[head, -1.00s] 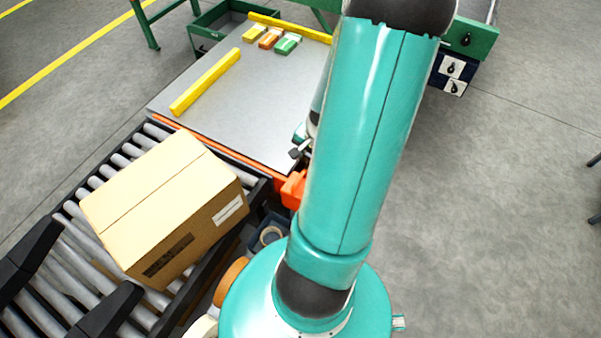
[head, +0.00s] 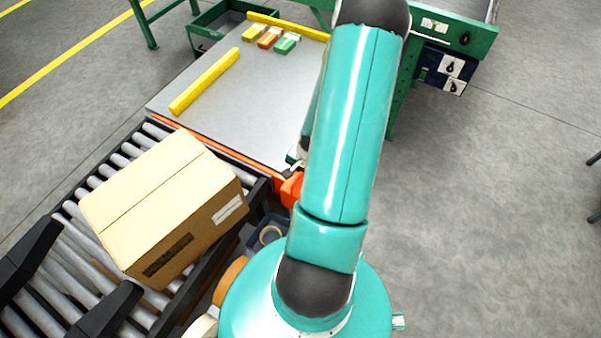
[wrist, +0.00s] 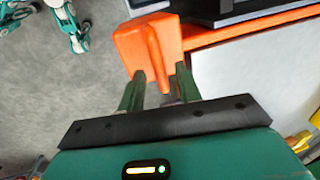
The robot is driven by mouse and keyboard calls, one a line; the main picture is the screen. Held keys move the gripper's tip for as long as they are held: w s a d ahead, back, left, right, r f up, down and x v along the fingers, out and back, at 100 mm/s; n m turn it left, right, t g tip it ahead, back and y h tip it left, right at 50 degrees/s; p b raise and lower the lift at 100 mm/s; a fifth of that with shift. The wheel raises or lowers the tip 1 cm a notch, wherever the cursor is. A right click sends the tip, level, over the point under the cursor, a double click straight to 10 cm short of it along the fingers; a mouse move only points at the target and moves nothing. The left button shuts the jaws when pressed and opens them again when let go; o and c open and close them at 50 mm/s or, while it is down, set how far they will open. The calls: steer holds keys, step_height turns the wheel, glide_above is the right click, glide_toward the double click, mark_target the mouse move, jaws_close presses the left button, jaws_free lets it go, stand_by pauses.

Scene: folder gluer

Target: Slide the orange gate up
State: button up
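The orange gate (head: 228,148) is a low bar along the grey table's near edge, between the table and the roller conveyor. Its orange end block (head: 292,189) sits at the right end, partly behind my arm. In the wrist view the end block (wrist: 140,42) and the bar (wrist: 245,30) show at the top, with an upright orange grip (wrist: 166,68) on the block. My gripper (wrist: 163,92) is open, its two green fingers on either side of the grip's lower end. Gaps show beside the grip; contact is unclear. My arm hides most of the gripper in the head view.
A cardboard box (head: 165,205) lies on the roller conveyor (head: 60,260) at left. The grey table (head: 245,100) holds yellow rails (head: 205,82) and several small cartons (head: 268,38). A blue bin (head: 262,240) is near my base.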

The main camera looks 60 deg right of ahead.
jaws_close()
steer(key=shift+r, duration=0.1)
steer(key=shift+r, duration=2.65)
jaws_free()
